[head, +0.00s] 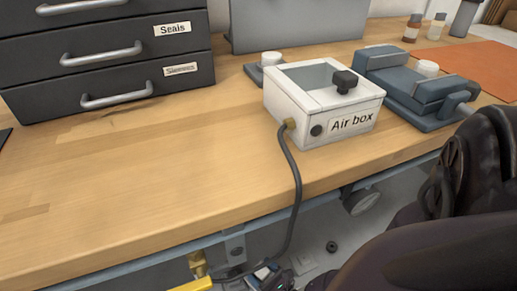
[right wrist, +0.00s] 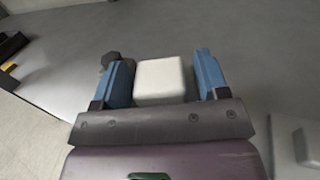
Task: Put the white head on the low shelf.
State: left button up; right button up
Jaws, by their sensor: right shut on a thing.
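My right gripper (right wrist: 163,72) is shut on a white block-shaped piece, which I take for the white head (right wrist: 160,80). The piece sits between the two blue fingers in the right wrist view, above a dark grey surface (right wrist: 240,45). I cannot tell whether it touches that surface, or whether the surface is the low shelf. In the head view my right arm reaches down at the right, past the bench's front edge. A small blue and white shape (head: 263,272) below the bench is too small to make out. My left gripper is not in view.
The wooden bench (head: 130,185) carries dark drawers (head: 105,50), a white air box (head: 322,100) and a blue-grey clamp-like device (head: 415,85). A dark hose (head: 297,190) hangs from the box over the front edge. A gauge (head: 361,200) is under the edge. The bench's left front is clear.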

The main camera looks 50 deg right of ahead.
jog(key=shift+f, duration=0.6)
jog(key=shift+r, duration=0.1)
jog(key=shift+w+f, duration=0.1)
jog(key=shift+f, duration=0.55)
jog(key=o, duration=1.3)
jog(key=shift+c, duration=0.2)
jog(key=shift+r, duration=0.1)
